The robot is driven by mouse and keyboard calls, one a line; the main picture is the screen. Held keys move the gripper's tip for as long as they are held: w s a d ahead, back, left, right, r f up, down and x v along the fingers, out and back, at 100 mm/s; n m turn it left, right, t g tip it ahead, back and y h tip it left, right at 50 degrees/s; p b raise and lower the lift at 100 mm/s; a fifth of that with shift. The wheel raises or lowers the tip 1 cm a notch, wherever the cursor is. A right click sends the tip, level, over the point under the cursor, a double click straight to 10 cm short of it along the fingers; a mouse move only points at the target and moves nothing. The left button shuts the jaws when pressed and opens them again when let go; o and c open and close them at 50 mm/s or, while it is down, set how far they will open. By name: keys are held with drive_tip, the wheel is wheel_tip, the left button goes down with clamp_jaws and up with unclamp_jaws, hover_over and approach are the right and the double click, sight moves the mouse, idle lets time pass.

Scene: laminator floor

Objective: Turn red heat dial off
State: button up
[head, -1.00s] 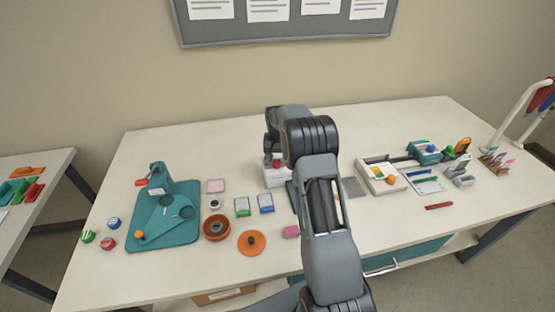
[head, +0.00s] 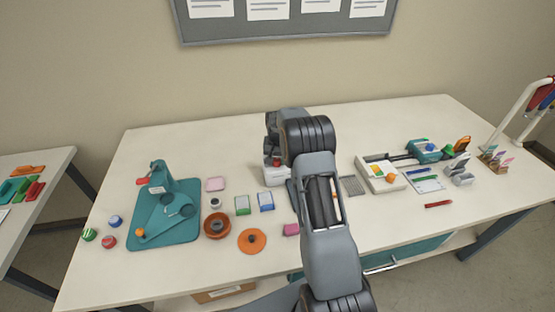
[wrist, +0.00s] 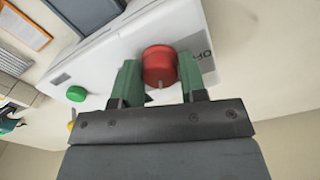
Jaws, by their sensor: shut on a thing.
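In the wrist view, the red dial (wrist: 160,66) sits on the front of a white laminator (wrist: 110,65). My gripper (wrist: 158,80) has its two green fingers on either side of the dial and is shut on it. A grey label with letters that look like "OF" (wrist: 205,62) is beside the dial, partly hidden by a finger. A green knob (wrist: 76,93) is on the same white face, to the left. In the head view, the laminator (head: 275,177) and a bit of red show at the end of my arm, which hides most of it.
A teal press (head: 165,215) stands on the table at left, with orange round parts (head: 252,241) and small card packs (head: 242,204) nearby. A white trimmer (head: 380,175) and a red pen (head: 438,204) are at right. The table's back strip is clear.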

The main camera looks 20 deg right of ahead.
drive_tip(key=shift+d, duration=0.15)
drive_tip(key=shift+c, duration=1)
drive_tip(key=shift+n, duration=0.3)
drive_tip(key=shift+f+n+b, duration=0.1)
drive_tip(key=shift+n+b, duration=0.7)
drive_tip(key=shift+n, duration=0.2)
drive_tip(key=n+b, duration=0.2)
drive_tip(key=n, duration=0.3)
drive_tip(key=n+b, duration=0.1)
drive_tip(key=n, duration=0.3)
drive_tip(key=shift+n, duration=0.4)
drive_tip(key=n, duration=0.4)
drive_tip(key=shift+n+b, duration=0.3)
drive_tip(key=shift+n, duration=0.1)
drive_tip(key=o, duration=0.9)
